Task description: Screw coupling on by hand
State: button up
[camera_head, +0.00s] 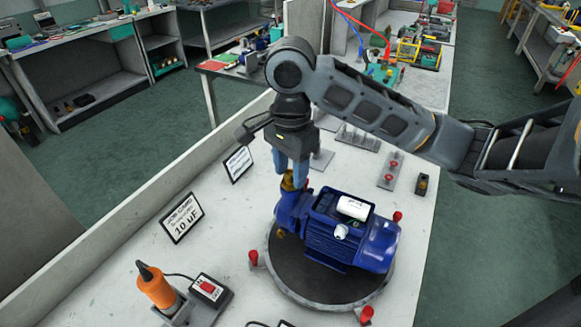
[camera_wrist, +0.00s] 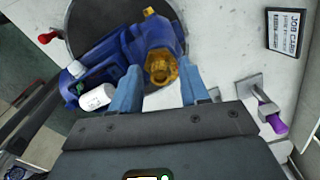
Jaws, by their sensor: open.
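The blue pump (camera_head: 325,235) stands on a round dark turntable (camera_head: 300,277). A brass coupling (camera_head: 288,184) sits upright at the pump's left end, on its port; I cannot tell how far it is threaded on. In the wrist view, the brass coupling (camera_wrist: 162,68) shows as an open ring against the blue pump body (camera_wrist: 122,52). My gripper (camera_head: 290,178) points down right above the coupling. In the wrist view, the blue fingers of my gripper (camera_wrist: 158,80) are spread apart, with the coupling between and just beyond their tips. No contact is clear.
Red-knobbed clamps (camera_head: 397,216) stand around the turntable rim. An orange tool (camera_head: 155,286) and a red switch box (camera_head: 208,289) are at the front left. A purple-handled piece (camera_wrist: 273,119) lies right of my fingers.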

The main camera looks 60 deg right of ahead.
jog(key=n, duration=0.3)
jog(key=shift+n, duration=0.3)
jog(key=n, duration=0.3)
dwell(0.4)
jog(key=n, duration=0.3)
dwell(0.3)
jog(key=shift+n+b, duration=0.4)
jog(key=shift+n, duration=1.6)
jog(key=shift+c, duration=0.3)
